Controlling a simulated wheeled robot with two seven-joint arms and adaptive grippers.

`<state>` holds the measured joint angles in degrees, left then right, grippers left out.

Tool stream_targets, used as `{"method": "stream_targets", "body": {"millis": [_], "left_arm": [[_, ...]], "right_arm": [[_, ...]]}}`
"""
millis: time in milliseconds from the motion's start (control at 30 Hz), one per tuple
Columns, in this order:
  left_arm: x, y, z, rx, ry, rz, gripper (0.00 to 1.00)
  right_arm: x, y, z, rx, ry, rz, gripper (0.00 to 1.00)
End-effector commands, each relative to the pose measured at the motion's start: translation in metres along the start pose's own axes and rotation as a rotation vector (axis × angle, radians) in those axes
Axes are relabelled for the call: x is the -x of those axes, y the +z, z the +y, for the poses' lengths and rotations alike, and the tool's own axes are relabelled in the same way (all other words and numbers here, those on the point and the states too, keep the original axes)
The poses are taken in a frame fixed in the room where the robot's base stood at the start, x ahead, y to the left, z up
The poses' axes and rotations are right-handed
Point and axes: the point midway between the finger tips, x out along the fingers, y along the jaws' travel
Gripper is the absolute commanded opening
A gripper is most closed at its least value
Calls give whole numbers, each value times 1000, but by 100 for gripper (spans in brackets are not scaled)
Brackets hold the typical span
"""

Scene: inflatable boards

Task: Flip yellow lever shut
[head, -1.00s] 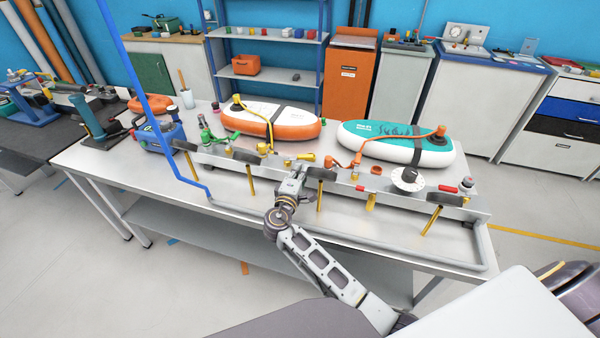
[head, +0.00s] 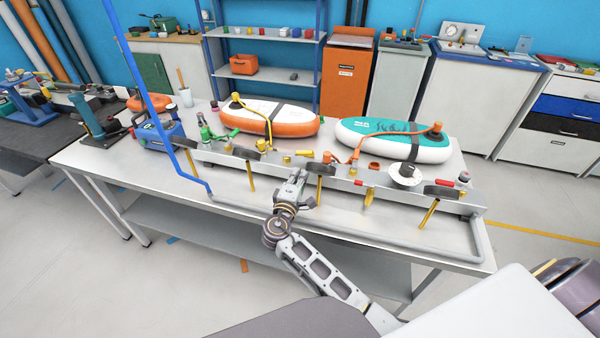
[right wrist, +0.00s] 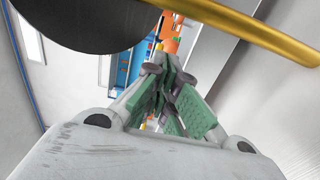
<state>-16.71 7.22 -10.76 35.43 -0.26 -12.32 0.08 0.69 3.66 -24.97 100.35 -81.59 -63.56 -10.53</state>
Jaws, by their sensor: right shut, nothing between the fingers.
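A short yellow lever (head: 304,153) lies near the middle of the long grey rail, just behind its front edge. My right gripper (head: 301,174) is shut and empty, in front of the rail and below this lever, apart from it. In the right wrist view its green-padded fingers (right wrist: 172,85) are together with nothing between them. A yellow rod (right wrist: 245,28) crosses the upper right there, beside a black disc (right wrist: 75,18); neither is held. The short lever cannot be made out clearly in the wrist view. My left gripper is not in view.
A blue post (head: 150,95) rises at left. Bare tabletop (head: 235,190) lies in front.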

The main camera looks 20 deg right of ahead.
Motion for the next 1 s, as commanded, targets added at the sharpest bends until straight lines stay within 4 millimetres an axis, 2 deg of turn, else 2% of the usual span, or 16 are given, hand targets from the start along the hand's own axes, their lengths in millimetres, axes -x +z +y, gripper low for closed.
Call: {"method": "stream_targets", "body": {"millis": [533, 1000], "left_arm": [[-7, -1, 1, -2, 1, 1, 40], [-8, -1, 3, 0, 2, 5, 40]], "right_arm": [[56, 17, -1, 1, -1, 1, 0], [65, 20, 0, 1, 0, 0, 0]]}}
